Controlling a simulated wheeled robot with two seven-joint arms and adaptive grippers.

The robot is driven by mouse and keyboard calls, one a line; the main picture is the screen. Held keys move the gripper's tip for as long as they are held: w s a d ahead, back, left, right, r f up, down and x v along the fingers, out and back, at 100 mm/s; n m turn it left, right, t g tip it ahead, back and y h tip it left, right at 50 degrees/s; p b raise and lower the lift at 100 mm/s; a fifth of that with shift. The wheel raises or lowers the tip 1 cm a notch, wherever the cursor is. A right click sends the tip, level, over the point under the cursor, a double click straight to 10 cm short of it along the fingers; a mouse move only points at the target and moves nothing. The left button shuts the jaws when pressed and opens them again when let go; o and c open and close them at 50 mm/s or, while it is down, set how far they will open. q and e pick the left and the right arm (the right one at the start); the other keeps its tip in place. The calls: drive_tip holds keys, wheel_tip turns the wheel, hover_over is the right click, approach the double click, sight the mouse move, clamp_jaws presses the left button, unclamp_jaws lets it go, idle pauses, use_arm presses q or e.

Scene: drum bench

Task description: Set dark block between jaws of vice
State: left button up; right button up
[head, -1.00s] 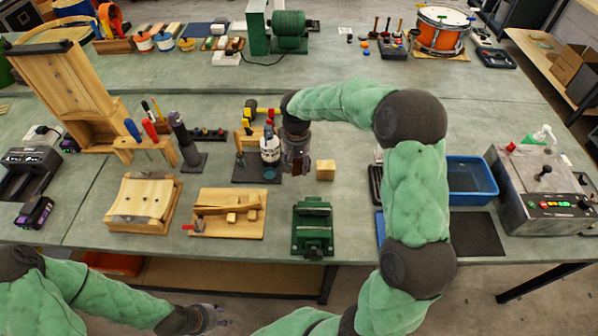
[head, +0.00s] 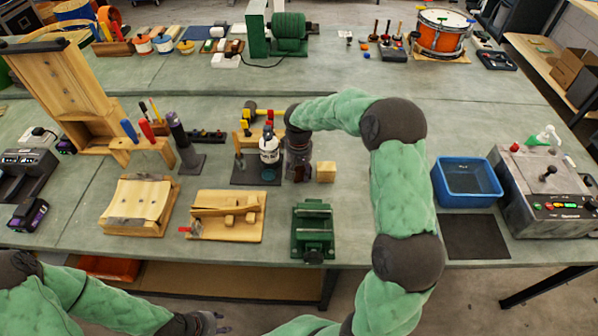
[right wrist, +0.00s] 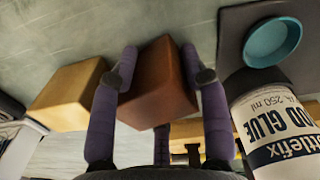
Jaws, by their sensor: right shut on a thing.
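The dark reddish-brown block (right wrist: 160,82) is between the two fingers of my right gripper (right wrist: 162,75) in the right wrist view, and the gripper is shut on it. In the head view my right gripper (head: 299,170) is beside the glue bottle, behind the vice; the block is mostly hidden there. I cannot tell whether the block still touches the bench. The green vice (head: 312,232) stands at the bench's front edge, its jaws facing up with nothing visible between them. My left gripper (head: 208,322) is low, in front of the bench; its fingers are too small to judge.
A light wooden block (head: 326,171) stands just right of my right gripper; it also shows in the right wrist view (right wrist: 68,95). The glue bottle (head: 269,150) is close on the left. A wooden jig (head: 227,215) lies left of the vice, a blue bin (head: 467,180) to the right.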

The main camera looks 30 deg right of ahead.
drive_tip(key=shift+f, duration=0.15)
drive_tip(key=o, duration=1.2)
wheel_tip(320, 180, up, 12)
drive_tip(key=p, duration=0.3)
drive_tip(key=shift+r+p, duration=0.2)
drive_tip(key=shift+p, duration=0.1)
